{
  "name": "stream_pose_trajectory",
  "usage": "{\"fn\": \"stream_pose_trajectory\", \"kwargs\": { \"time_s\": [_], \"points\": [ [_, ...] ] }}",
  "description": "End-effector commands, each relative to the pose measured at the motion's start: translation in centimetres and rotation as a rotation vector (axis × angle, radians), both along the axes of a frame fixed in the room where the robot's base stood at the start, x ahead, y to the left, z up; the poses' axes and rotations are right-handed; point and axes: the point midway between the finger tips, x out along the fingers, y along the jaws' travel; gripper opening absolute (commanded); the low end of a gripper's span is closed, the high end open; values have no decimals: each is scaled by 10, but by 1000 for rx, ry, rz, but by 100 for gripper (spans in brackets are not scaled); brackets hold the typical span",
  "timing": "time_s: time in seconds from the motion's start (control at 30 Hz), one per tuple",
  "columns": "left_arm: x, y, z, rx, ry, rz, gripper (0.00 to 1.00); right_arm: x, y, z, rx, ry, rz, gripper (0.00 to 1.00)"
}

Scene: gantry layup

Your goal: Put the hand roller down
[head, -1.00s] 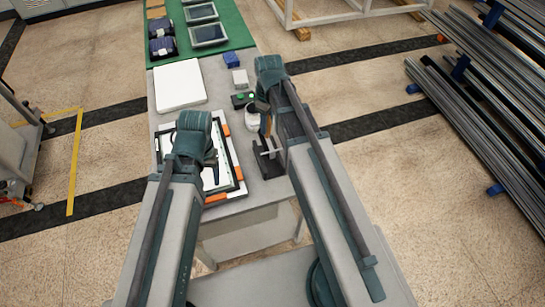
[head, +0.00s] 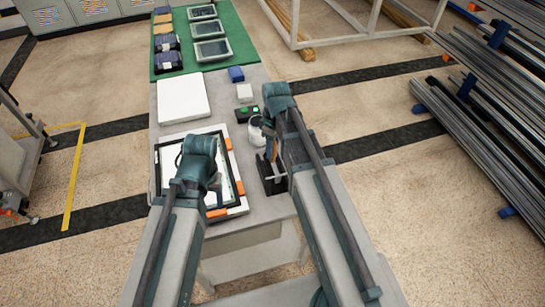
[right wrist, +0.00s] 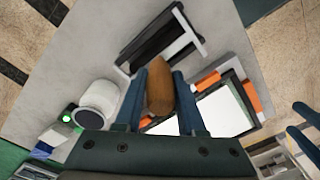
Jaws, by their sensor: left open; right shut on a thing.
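The hand roller's brown wooden handle (right wrist: 159,92) sits between the fingers of my right gripper (right wrist: 160,80), which is shut on it. In the right wrist view the handle runs toward a pale metal frame (right wrist: 187,40) over a black stand (right wrist: 150,35). I cannot tell whether the roller touches the stand. In the head view the black stand (head: 273,184) is on the table just left of my right forearm, and my right gripper is mostly hidden. My left gripper (head: 214,184) is open and empty over the framed panel; its blue fingers show at the right edge of the right wrist view.
The grey table (head: 185,128) holds the framed panel (head: 160,170) with orange clamps, a white block (head: 183,98), a white pot (head: 256,132), a green button box (head: 245,112) and a blue block (head: 236,74). A green mat (head: 222,22) with trays lies beyond. Metal bars lie at right.

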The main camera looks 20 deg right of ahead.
Motion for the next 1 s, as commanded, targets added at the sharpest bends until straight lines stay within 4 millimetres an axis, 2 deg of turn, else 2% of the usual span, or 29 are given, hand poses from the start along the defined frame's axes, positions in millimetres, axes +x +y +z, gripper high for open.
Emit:
{"fn": "stream_pose_trajectory", "kwargs": {
  "time_s": [0.3, 0.73, 0.77, 0.9, 1.0],
  "points": [
    [0, 0, -37, 0, 0, 0, 63, 0, 0, -37, 0, 0, 0, 0],
    [0, 0, -39, 0, 0, 0, 63, 0, 0, -39, 0, 0, 0, 0],
    [0, 0, -39, 0, 0, 0, 63, 0, 0, -39, 0, 0, 0, 42],
    [0, 0, -38, 0, 0, 0, 63, 0, 0, -38, 0, 0, 0, 68],
    [0, 0, -38, 0, 0, 0, 63, 0, 0, -38, 0, 0, 0, 69]
  ]
}}
